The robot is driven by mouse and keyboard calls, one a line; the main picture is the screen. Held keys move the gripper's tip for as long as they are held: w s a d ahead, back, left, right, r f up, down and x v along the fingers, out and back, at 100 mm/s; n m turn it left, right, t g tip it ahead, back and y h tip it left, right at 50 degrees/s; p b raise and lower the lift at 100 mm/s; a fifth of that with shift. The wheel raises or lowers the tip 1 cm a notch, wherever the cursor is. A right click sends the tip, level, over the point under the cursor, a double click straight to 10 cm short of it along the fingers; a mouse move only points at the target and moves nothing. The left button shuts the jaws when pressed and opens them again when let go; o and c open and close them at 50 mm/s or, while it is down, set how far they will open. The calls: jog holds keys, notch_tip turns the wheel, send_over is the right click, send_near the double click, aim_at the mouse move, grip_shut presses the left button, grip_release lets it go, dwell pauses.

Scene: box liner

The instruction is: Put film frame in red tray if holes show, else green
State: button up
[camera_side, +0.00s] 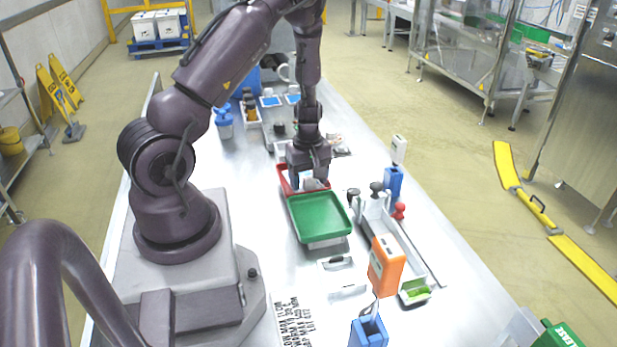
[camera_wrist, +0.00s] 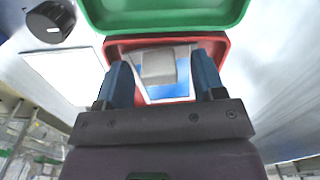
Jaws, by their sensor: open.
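The red tray (camera_side: 284,180) is partly hidden behind my gripper (camera_side: 309,184) in the side view. The green tray (camera_side: 320,216) stands right beside it and looks empty. In the wrist view the red tray (camera_wrist: 222,50) lies below the green tray (camera_wrist: 165,17). A white film frame with blue film (camera_wrist: 168,91) lies in the red tray, with a grey block-like grip (camera_wrist: 158,67) on it. My gripper (camera_wrist: 160,66) is open, its two blue fingers apart on either side of the grip. No holes can be made out in the visible film.
Two blue-filmed frames (camera_side: 270,101) lie at the back of the table. A white rack (camera_side: 375,215) with several stamps stands right of the trays. An orange box (camera_side: 385,266) and a blue holder (camera_side: 369,331) stand near the front. A black knob (camera_wrist: 50,21) is beside the trays.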

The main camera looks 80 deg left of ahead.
notch_tip(320, 180, up, 13)
dwell(0.5)
dwell(0.3)
jog(key=s+d+r+m+t, duration=0.2)
jog(key=s+d+r+m, duration=0.1)
jog(key=d+r+m, duration=0.6)
jog(key=s+d+r+m+t, duration=0.3)
jog(key=d+r+m, duration=0.6)
jog(key=d, duration=0.5)
jog(key=shift+s+d+r+m+t, duration=0.25)
jog(key=shift+s+m, duration=0.2)
jog(key=shift+m, duration=0.35)
